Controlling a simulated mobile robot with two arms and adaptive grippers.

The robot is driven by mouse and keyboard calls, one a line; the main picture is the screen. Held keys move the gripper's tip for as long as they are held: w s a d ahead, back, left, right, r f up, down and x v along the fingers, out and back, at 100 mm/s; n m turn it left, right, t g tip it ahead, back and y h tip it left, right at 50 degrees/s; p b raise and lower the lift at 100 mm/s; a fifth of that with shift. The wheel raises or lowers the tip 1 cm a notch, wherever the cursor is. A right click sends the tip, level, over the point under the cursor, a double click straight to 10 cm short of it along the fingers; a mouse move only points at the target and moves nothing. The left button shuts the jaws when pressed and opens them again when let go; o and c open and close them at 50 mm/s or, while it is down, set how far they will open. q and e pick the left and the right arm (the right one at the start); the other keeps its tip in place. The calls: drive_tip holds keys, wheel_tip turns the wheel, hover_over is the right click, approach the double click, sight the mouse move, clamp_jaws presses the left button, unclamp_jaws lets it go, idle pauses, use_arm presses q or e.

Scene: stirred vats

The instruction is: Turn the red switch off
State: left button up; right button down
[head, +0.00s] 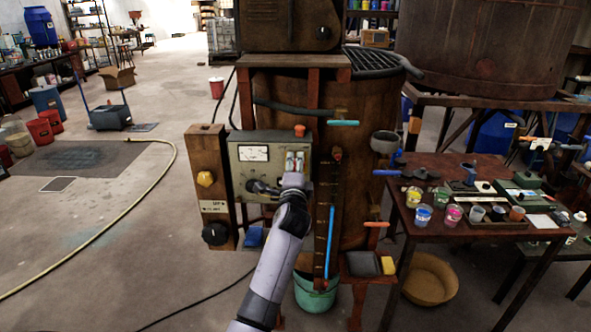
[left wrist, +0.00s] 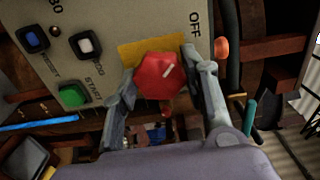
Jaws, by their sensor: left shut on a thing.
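The red switch (left wrist: 158,78) is a faceted knob on a yellow plate (left wrist: 131,52) on the control panel. In the head view my left gripper (head: 294,164) is at the right part of the grey control box (head: 245,152), largely covering the switch. My right gripper is not in view.
An orange knob (head: 300,131) tops the box. A wooden panel (head: 205,185) stands left, a cluttered table (head: 455,165) right. Open floor lies to the left.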

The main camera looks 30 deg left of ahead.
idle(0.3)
use_arm(q)
drive_tip(key=o, duration=1.1)
drive_tip(key=shift+o, duration=0.2)
drive_tip(key=shift+s, duration=0.1)
drive_tip(key=v, duration=1.2)
